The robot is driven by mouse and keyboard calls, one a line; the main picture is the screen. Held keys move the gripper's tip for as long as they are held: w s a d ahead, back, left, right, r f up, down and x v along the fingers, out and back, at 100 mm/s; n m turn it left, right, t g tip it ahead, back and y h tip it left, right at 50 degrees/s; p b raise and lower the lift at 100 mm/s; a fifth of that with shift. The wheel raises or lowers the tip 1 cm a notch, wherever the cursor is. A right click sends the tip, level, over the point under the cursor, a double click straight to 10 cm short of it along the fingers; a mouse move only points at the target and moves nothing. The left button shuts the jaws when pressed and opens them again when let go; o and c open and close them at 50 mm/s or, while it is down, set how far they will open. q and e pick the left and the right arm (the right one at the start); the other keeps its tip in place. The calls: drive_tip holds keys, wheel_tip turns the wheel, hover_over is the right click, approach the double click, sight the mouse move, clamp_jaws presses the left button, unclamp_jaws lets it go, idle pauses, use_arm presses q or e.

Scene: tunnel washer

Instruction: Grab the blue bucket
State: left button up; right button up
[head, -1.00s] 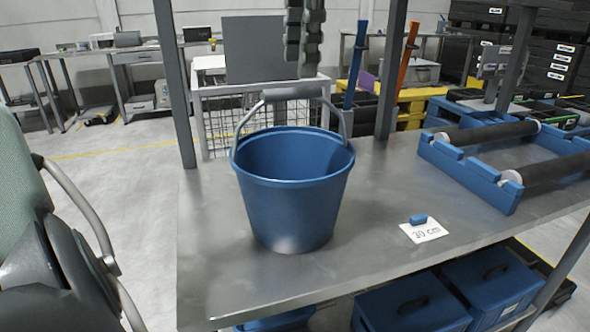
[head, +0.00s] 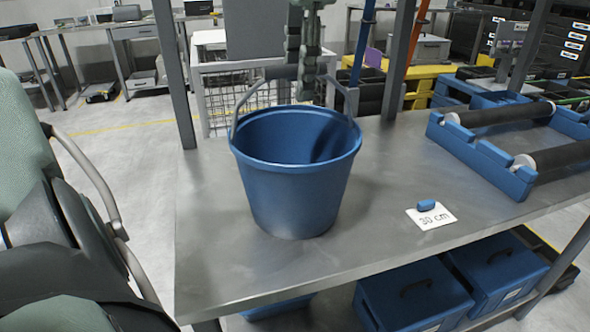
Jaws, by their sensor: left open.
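The blue bucket (head: 292,185) stands upright on the grey metal table (head: 400,250). Its handle (head: 282,73) is raised, with a dark grip at the top. My left gripper (head: 306,88) comes down from the top of the picture, fingers pointing down. It is open, and its fingers overlap the right part of the handle grip, reaching a little below it above the bucket's far rim. Whether they touch the handle I cannot tell. My right gripper is not in view.
A white card reading 30 cm (head: 431,218) with a small blue block on it lies right of the bucket. A blue roller frame (head: 480,163) is at the table's right. Table posts (head: 173,75) rise behind. Blue boxes (head: 412,295) stand below.

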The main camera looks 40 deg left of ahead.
use_arm(q)
drive_tip(key=shift+c, duration=0.3)
clamp_jaws()
drive_tip(key=shift+r, duration=0.1)
idle(0.4)
